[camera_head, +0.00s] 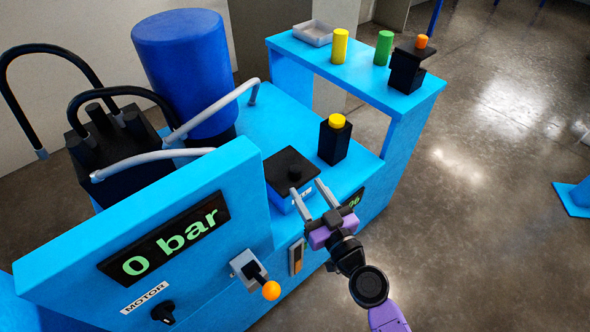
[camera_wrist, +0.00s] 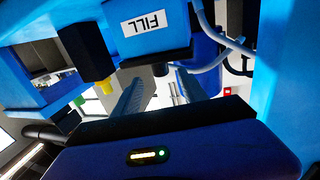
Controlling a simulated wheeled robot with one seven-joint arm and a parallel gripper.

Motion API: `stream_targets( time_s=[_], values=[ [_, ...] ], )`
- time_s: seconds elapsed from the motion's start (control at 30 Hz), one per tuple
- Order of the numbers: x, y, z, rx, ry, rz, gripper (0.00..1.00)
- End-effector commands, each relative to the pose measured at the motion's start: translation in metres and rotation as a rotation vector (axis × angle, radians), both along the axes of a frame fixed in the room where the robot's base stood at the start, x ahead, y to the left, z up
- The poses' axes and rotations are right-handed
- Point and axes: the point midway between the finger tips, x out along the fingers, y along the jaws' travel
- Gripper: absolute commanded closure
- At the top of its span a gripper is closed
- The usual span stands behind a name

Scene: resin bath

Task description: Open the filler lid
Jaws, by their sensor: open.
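In the wrist view, which is upside down, the box carries a white FILL label (camera_wrist: 146,22).
A panel reading 0 bar (camera_head: 165,240) and an orange-knobbed lever (camera_head: 271,290) are in front. A shelf (camera_head: 340,75) holds small items.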

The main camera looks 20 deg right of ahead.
Motion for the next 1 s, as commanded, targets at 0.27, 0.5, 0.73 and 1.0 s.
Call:
stream_targets(
  time_s=[0.27, 0.5, 0.73, 1.0],
  values=[
    [0.033, 0.002, 0.003, -0.005, -0.002, 0.001, 0.50],
    [0.065, 0.004, 0.001, -0.005, -0.001, 0.000, 0.50],
    [0.077, 0.004, 0.001, -0.005, -0.001, -0.001, 0.50],
    [0.077, 0.004, 0.000, -0.005, -0.001, 0.000, 0.58]
  ],
)
